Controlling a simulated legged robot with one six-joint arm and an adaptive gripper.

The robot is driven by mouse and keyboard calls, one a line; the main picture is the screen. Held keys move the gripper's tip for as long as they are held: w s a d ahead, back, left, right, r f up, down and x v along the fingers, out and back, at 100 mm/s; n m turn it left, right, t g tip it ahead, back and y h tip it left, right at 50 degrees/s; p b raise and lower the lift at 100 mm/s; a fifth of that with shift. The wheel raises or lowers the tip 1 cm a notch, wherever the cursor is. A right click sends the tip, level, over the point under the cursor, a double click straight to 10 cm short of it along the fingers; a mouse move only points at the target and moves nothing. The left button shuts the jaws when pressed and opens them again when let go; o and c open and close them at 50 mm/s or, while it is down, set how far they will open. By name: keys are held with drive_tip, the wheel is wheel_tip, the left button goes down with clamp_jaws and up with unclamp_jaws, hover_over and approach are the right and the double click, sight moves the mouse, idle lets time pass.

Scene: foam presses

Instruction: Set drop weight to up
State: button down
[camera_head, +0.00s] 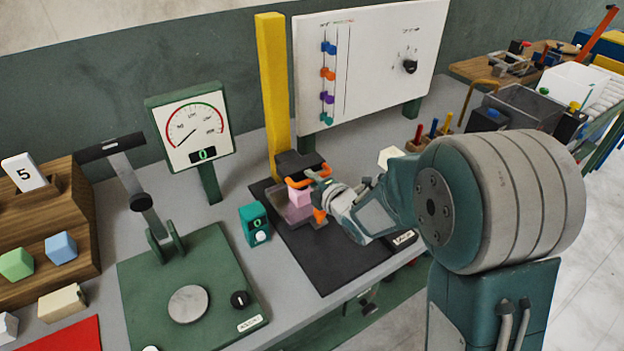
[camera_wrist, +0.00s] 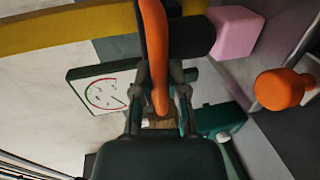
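The drop weight (camera_head: 297,161) is a dark block low on a tall yellow post (camera_head: 272,85), just above a pink foam block (camera_head: 298,196). An orange handle (camera_head: 322,169) sticks out from its front. In the wrist view the handle (camera_wrist: 155,50) runs between my fingers, with the dark weight (camera_wrist: 188,38) behind it and the pink block (camera_wrist: 235,33) beside it. My gripper (camera_head: 319,180) is at the handle; its fingers (camera_wrist: 158,85) are drawn in on both sides and look closed on it. Exact finger contact is partly hidden.
A dark base plate (camera_head: 335,260) carries the post. An orange knob (camera_wrist: 280,88) is near the pink block. A teal counter box (camera_head: 255,224) and a dial gauge (camera_head: 193,125) stand to the left. A white board (camera_head: 370,50) stands behind.

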wheel_tip(320, 180, up, 23)
idle(0.7)
drive_tip(key=shift+r, duration=0.1)
drive_tip(key=c, duration=0.6)
unclamp_jaws()
drive_tip(key=shift+c, duration=0.2)
drive_tip(key=shift+f, duration=0.2)
drive_tip(key=v, duration=1.2)
